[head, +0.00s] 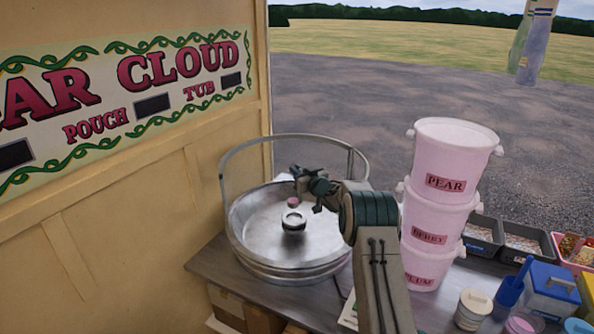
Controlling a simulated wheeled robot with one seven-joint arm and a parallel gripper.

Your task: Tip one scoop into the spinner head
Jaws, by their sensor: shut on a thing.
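The spinner head (293,223) is a small pale round cup with a dark centre, in the middle of the wide metal bowl (262,247) at the centre of the head view. My gripper (304,187) is over the bowl, above and slightly right of the spinner head. It is shut on a small scoop (293,202), of which only a pink patch shows, just above the head's far rim. My gripper and wrist hide the rest of the scoop. I cannot tell whether the scoop is tilted or touches the head.
A metal hoop (289,135) rises around the bowl's back. Stacked pink tubs (455,160) labelled PEAR, BERRY and PLUM stand close to the right of my arm. A lidded jar (473,309), a blue scoop (513,287) and a blue box (552,291) stand at front right.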

